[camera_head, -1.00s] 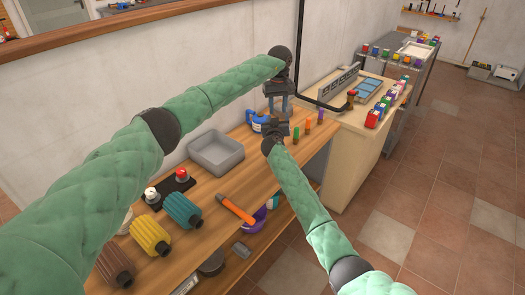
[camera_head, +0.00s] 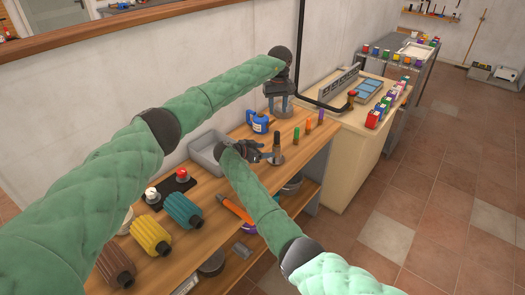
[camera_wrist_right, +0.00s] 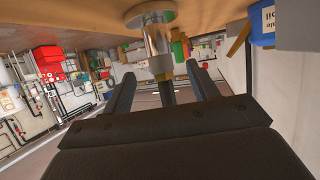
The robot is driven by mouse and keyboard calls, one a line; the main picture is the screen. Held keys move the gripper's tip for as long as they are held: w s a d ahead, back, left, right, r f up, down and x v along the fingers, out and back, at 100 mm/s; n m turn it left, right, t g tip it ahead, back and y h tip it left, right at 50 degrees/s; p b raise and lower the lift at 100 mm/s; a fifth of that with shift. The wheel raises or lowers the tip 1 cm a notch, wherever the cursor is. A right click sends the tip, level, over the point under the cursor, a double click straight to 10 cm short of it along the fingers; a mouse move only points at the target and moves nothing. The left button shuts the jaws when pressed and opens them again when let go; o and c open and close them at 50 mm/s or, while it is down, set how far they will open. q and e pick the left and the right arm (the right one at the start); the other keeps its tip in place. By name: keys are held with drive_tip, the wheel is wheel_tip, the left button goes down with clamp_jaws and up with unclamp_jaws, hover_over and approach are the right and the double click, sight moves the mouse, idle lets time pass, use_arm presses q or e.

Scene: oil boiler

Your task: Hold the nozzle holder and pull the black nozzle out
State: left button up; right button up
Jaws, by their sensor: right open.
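The nozzle holder (camera_head: 276,158) stands upright on the wooden workbench, with a dark upright piece (camera_head: 277,141) above its metal base. In the right wrist view, it appears upside down as a shiny metal cylinder (camera_wrist_right: 157,40) with a brass-coloured end. A dark part (camera_wrist_right: 167,92) continues between my right fingers; I cannot tell if this is the black nozzle. My right gripper (camera_head: 264,153) is open beside the holder, fingers on either side of the dark part (camera_wrist_right: 164,88). My left gripper (camera_head: 282,106) points down above the bench's far end, a grey metal piece at its fingertips; its grip is unclear.
A blue container (camera_head: 257,122) stands behind the holder, and several coloured upright pieces (camera_head: 308,126) stand to its right. A grey bin (camera_head: 207,149) is partly hidden by my right arm. Ribbed cylinders (camera_head: 150,235) and an orange-handled tool (camera_head: 235,209) lie nearer on the bench.

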sight(276, 149)
drive_tip(key=shift+x, duration=3.7)
drive_tip(key=c, duration=1.1)
